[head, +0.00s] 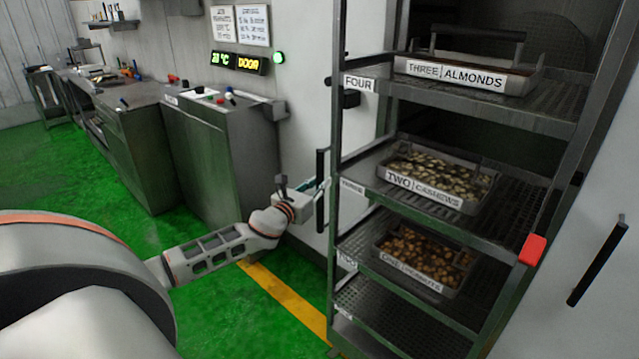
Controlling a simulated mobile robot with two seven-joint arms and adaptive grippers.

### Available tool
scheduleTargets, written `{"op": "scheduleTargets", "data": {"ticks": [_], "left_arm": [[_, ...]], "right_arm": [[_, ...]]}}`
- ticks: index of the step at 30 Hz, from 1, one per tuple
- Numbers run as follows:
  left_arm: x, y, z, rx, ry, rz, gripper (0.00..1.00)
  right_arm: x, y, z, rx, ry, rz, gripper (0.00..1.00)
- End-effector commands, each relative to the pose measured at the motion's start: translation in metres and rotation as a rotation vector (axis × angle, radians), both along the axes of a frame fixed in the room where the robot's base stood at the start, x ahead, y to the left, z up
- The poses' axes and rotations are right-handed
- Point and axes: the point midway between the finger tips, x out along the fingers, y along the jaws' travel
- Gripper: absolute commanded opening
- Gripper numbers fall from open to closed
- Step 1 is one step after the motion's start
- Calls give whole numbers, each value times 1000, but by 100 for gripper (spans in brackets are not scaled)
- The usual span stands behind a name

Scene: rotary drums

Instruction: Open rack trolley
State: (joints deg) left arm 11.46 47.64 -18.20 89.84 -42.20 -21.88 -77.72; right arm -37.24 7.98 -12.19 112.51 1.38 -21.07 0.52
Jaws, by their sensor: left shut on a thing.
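The rack trolley (334,215) is a tall grey metal frame with mesh shelves on the right side of the head view. Its shelves hold trays labelled "three almonds" (465,77), "two cashews" (428,190) and one lower tray (412,275) whose label looks like "one peanuts". A red block (532,250) sits on its right front post. A black upright handle (320,165) stands at its left side. My left gripper (318,192) is shut on this handle, with its fingers partly hidden. My right gripper is out of view.
A grey cabinet (215,150) stands left of the trolley, with benches behind it. A white panel with a black handle (598,262) is at the right. Green floor (225,305) with a yellow line (285,297) lies open in front of the cabinet.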

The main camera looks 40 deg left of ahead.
Motion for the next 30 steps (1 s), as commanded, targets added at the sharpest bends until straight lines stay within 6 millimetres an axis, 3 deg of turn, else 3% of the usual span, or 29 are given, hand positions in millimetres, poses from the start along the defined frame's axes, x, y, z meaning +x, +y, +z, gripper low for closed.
{"op": "scheduleTargets", "data": {"ticks": [13, 14, 15, 30], "left_arm": [[0, 0, 2, 0, -3, 0, 0], [0, 0, 2, 0, -3, 0, 24], [0, 0, 2, 0, -3, 0, 34], [-9, -1, -1, 0, 1, -1, 34]], "right_arm": [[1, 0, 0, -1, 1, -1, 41], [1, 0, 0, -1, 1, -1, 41], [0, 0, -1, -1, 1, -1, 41], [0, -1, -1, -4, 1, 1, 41]]}}
